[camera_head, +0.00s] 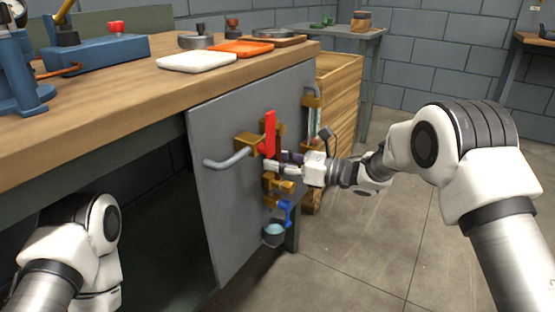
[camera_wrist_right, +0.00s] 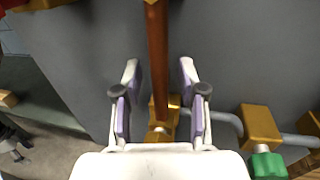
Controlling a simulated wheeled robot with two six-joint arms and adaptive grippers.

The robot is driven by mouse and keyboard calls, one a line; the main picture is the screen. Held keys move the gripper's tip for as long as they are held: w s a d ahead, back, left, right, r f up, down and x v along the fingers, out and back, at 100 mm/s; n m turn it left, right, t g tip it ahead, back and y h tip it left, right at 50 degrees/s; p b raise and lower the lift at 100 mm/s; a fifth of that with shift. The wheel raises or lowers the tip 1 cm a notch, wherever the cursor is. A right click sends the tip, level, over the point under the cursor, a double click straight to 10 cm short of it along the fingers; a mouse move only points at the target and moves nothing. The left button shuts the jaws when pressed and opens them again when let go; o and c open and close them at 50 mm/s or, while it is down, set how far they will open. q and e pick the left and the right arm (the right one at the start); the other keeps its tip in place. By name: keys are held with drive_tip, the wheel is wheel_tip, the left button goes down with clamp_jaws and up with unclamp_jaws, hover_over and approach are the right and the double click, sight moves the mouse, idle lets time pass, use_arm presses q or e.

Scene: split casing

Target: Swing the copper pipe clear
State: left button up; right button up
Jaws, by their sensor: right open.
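The copper pipe (camera_wrist_right: 157,50) runs upright in front of the grey panel (camera_wrist_right: 230,60) in the right wrist view. Its lower end meets a brass fitting (camera_wrist_right: 160,120). My right gripper (camera_wrist_right: 159,78) is open, with one finger on each side of the pipe and a visible gap on both sides. In the head view my right gripper (camera_head: 276,166) is at the panel, below a red lever (camera_head: 270,133); it and the brass parts largely hide the pipe there. Only part of my left arm shows at the lower left; its gripper is out of view.
A grey spout (camera_head: 228,160) sticks out left of the red lever. A blue handle (camera_head: 286,212) and a small cup (camera_head: 273,234) are below. A green knob (camera_wrist_right: 268,165) and grey piping (camera_wrist_right: 287,140) lie right in the wrist view.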

clamp_jaws()
